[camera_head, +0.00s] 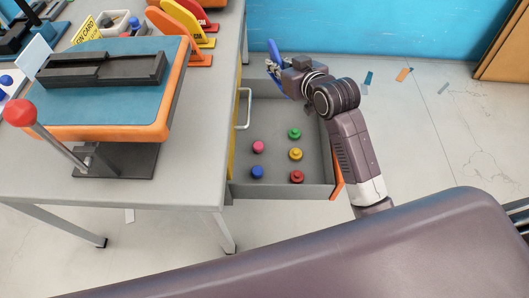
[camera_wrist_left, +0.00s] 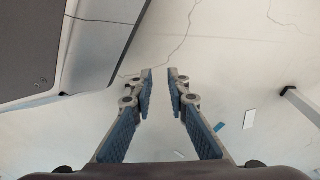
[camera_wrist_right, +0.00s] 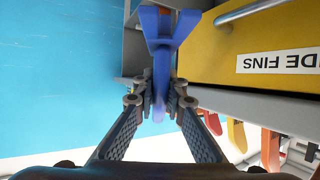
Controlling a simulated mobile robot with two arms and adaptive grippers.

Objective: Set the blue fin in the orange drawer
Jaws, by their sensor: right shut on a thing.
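The blue fin (camera_head: 273,47) is held at the far end of the open drawer in the head view, and its forked end shows in the right wrist view (camera_wrist_right: 165,28). My right gripper (camera_head: 274,67) is shut on it; its fingertips show on both sides of the fin in the right wrist view (camera_wrist_right: 160,92). The orange drawer (camera_head: 270,122) is pulled out, with a grey inside and an orange front at its right. My left gripper (camera_wrist_left: 160,75) is open and empty above the floor in the left wrist view; the head view does not show it.
Several colored knobs, including a green one (camera_head: 294,133) and a red one (camera_head: 297,177), stand in the drawer's near half. A yellow labeled drawer front (camera_wrist_right: 265,45) is beside the fin. The table (camera_head: 190,180) carries a press with a red-knobbed lever (camera_head: 20,112) and several colored fins (camera_head: 185,40).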

